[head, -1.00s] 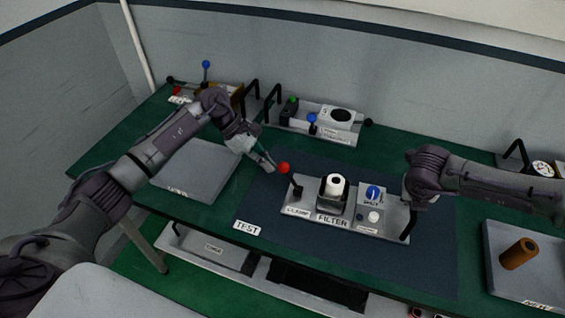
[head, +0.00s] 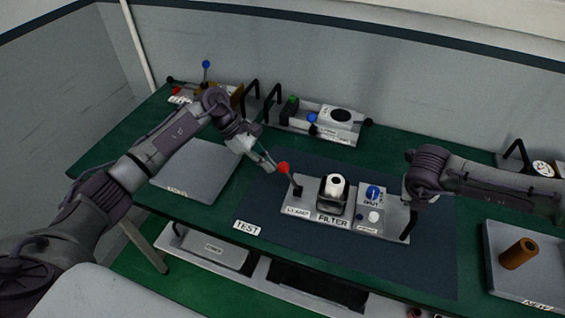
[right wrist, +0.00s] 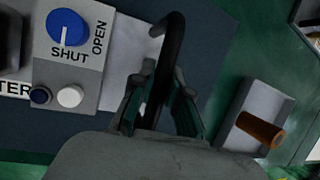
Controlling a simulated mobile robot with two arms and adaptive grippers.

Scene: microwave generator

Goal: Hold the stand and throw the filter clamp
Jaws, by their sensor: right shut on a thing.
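The grey stand (head: 339,226) sits on the dark mat, with CLAMP and FILTER labels along its front. The filter clamp lever (head: 292,180) rises at its left end with a red ball (head: 283,168) on top. A white filter (head: 336,184) sits in a black holder in the middle. My left gripper (head: 270,164) is just left of the red ball; whether its fingers are open is too small to tell. My right gripper (right wrist: 160,95) is shut on the black handle (right wrist: 168,45) at the stand's right end, which also shows in the head view (head: 409,224).
A blue knob (head: 373,193) marked SHUT is on the stand. A grey tray (head: 494,262) with a brown cylinder (head: 519,253) lies at right. An empty grey plate (head: 192,174) lies at left. Another fixture (head: 320,125) with a handle stands behind. The mat in front is clear.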

